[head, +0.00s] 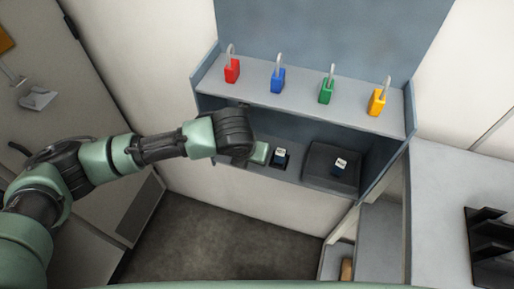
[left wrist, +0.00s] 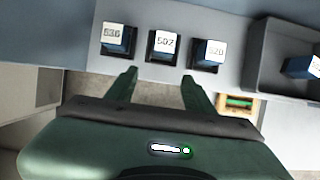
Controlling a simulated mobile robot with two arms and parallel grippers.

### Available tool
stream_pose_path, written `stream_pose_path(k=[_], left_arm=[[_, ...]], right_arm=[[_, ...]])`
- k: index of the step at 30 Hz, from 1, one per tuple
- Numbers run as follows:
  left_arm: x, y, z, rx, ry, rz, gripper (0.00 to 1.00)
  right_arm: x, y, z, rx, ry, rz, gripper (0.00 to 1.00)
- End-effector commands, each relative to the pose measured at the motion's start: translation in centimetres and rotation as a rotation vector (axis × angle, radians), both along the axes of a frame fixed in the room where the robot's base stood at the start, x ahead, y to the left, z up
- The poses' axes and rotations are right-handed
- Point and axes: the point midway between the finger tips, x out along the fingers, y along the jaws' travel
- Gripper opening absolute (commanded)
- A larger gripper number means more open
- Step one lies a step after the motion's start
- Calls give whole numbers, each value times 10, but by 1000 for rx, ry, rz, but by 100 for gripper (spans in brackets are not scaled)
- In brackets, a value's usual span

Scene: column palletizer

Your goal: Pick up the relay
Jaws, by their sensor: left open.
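In the left wrist view, a row of three blue relays with white labelled tops sits in black sockets: a left one (left wrist: 117,39), a middle one (left wrist: 162,45) that seems to read 507, and a right one (left wrist: 209,51). Another blue relay (left wrist: 302,67) lies in a dark tray (left wrist: 260,62) at the right; it also shows in the head view (head: 340,166). My left gripper (left wrist: 158,78) is open and empty, its fingertips just short of the middle relay, apart from it. In the head view it hides part of the row; one socketed relay (head: 280,156) shows beside it. My right gripper is out of view.
An upper shelf (head: 300,96) with several padlocks in red (head: 232,71), blue (head: 278,80), green (head: 326,91) and yellow (head: 377,103) overhangs the relay bay. Side walls bound the bay. A counter with a black rack (head: 488,245) stands at right.

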Motion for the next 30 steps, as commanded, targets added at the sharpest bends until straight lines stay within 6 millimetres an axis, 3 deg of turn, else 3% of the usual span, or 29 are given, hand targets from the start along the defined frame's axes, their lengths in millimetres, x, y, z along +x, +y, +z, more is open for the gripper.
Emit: stream_pose_path(k=[5,9,15,23,29,30], left_arm=[[13,-4,1,-1,-1,3,53],[36,-12,2,-1,-1,3,53],[43,-14,-24,-1,0,2,53],[44,-14,-28,-1,-1,1,53],[44,-14,-28,-1,-1,1,3],[44,-14,-28,-1,-1,1,0]], right_arm=[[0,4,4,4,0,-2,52],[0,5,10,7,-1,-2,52],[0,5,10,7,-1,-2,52],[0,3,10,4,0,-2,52],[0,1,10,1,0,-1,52],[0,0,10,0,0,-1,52]])
